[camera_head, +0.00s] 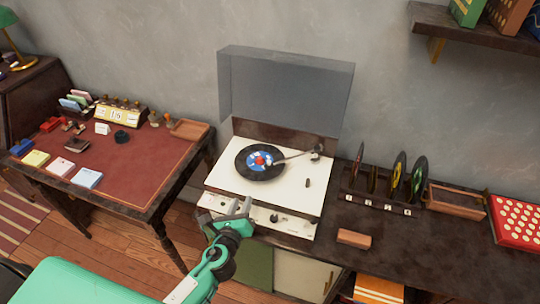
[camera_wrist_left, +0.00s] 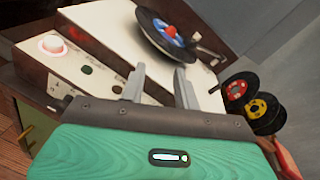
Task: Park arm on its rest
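A white record player (camera_head: 225,180) with a raised smoky lid (camera_head: 285,90) stands on the dark cabinet. A black record (camera_head: 245,172) with a blue label and red centre lies on its platter; it also shows in the wrist view (camera_wrist_left: 150,38). The tonearm (camera_head: 295,155) runs from its pivot at the back right, its head end at or over the record's right side. The arm rest cannot be made out. My left gripper (camera_head: 231,208) is open and empty at the player's front left edge, apart from the tonearm. Its two fingers show spread in the wrist view (camera_wrist_left: 160,75). My right gripper is out of view.
Records stand in a rack (camera_head: 375,200) right of the player. A wooden tray (camera_head: 455,201), a red dotted box (camera_head: 515,220) and a small wooden block (camera_head: 354,239) are on the cabinet. A desk (camera_head: 130,180) with cards and stamps is on the left.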

